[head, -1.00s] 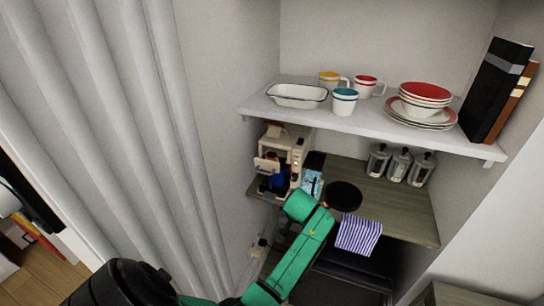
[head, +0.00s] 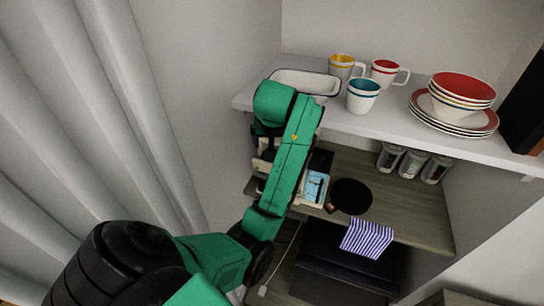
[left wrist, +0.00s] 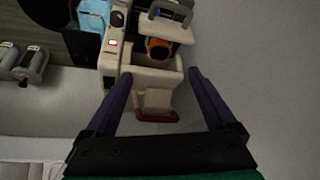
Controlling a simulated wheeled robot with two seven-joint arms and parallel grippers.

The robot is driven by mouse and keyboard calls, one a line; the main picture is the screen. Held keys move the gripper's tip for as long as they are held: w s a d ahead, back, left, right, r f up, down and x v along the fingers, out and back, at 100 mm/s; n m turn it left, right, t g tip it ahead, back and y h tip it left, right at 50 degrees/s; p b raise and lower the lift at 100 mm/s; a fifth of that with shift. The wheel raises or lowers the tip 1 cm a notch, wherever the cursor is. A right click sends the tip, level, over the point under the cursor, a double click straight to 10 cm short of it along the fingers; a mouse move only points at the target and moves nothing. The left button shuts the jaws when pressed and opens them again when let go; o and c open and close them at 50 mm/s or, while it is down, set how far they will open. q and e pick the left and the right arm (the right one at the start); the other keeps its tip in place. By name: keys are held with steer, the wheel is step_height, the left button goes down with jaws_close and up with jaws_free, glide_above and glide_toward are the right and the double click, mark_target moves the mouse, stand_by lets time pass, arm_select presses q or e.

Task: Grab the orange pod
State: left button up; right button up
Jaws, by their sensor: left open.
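The orange pod (left wrist: 158,43) shows in the left wrist view as a small orange round piece with a dark middle. It sits inside the top opening of the cream coffee machine (left wrist: 152,78), below a raised lid with a grey handle. My left gripper (left wrist: 159,73) is open and empty. Its two dark purple fingers stand on either side of the machine's front part, with the pod ahead between them and apart from both. In the head view my green left arm covers most of the machine and the pod is hidden. My right gripper is not in view.
The upper shelf (head: 400,125) carries a white dish (head: 318,84), mugs, a teal-rimmed cup (head: 362,96) and stacked bowls (head: 463,88). Below are a light-blue box (head: 315,187), a black round plate (head: 351,196), a striped cloth (head: 367,237) and canisters (head: 411,163).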

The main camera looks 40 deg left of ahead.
arm_select(q)
steer(key=f, duration=0.1)
steer(key=f+p, duration=0.1)
steer(key=p, duration=0.1)
steer(key=shift+w+a+f, duration=0.25)
steer(key=shift+f, duration=0.15)
steer(key=w+a+f, duration=0.1)
steer(key=f+p, duration=0.1)
steer(key=shift+w+a+f+p, duration=0.3)
steer(key=shift+w+a, duration=0.1)
steer(key=p+x, duration=0.1)
steer(key=x, duration=0.2)
steer(key=shift+w+f, duration=0.2)
steer(key=shift+f, duration=0.25)
steer(key=c, duration=1.4)
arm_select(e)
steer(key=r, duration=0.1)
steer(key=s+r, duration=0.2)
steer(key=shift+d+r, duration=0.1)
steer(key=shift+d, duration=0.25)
